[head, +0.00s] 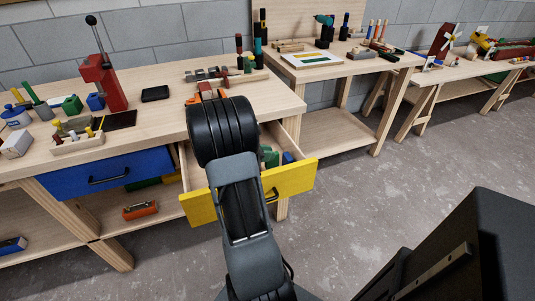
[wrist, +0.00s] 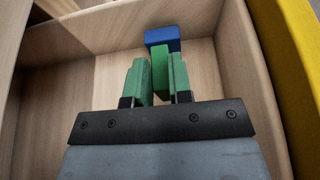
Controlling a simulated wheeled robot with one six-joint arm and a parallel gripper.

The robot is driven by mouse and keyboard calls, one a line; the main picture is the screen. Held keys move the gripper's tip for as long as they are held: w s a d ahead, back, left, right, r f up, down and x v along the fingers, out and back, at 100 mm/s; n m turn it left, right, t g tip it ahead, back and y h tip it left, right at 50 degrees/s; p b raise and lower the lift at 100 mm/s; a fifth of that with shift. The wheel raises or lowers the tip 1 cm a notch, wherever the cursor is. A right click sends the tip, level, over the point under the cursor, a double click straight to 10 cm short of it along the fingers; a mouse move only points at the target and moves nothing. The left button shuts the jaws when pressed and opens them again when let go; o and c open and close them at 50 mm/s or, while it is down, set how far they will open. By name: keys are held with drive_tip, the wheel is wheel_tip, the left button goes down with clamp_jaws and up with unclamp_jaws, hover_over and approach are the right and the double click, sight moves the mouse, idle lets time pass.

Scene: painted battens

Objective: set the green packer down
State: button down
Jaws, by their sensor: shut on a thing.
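In the wrist view my gripper (wrist: 155,82) has green-faced fingers, closed on the sides of the green packer (wrist: 160,68). The packer is a narrow green block pointing away from me, inside the open drawer with the yellow front (head: 298,181). A blue block (wrist: 162,46) lies just beyond the packer's far end; I cannot tell if they touch. I cannot tell whether the packer rests on the drawer floor. In the head view my arm hides most of the gripper and the drawer's inside; a bit of blue (head: 287,157) shows there.
The drawer's wooden walls and a divider (wrist: 75,52) stand close around the gripper. The workbench top (head: 150,130) is above, with a red press (head: 101,83), a black flat case (head: 155,93) and tools. A blue-fronted drawer (head: 105,175) is to the left.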

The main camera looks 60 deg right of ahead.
drive_tip(key=shift+f+b, duration=0.3)
drive_tip(key=shift+f, duration=0.3)
drive_tip(key=c, duration=1)
unclamp_jaws()
drive_tip(key=shift+c, duration=0.2)
drive_tip(key=shift+r, duration=0.1)
drive_tip(key=shift+r, duration=0.35)
drive_tip(key=p+v, duration=0.2)
drive_tip(key=v, duration=1)
drive_tip(key=shift+r, duration=0.2)
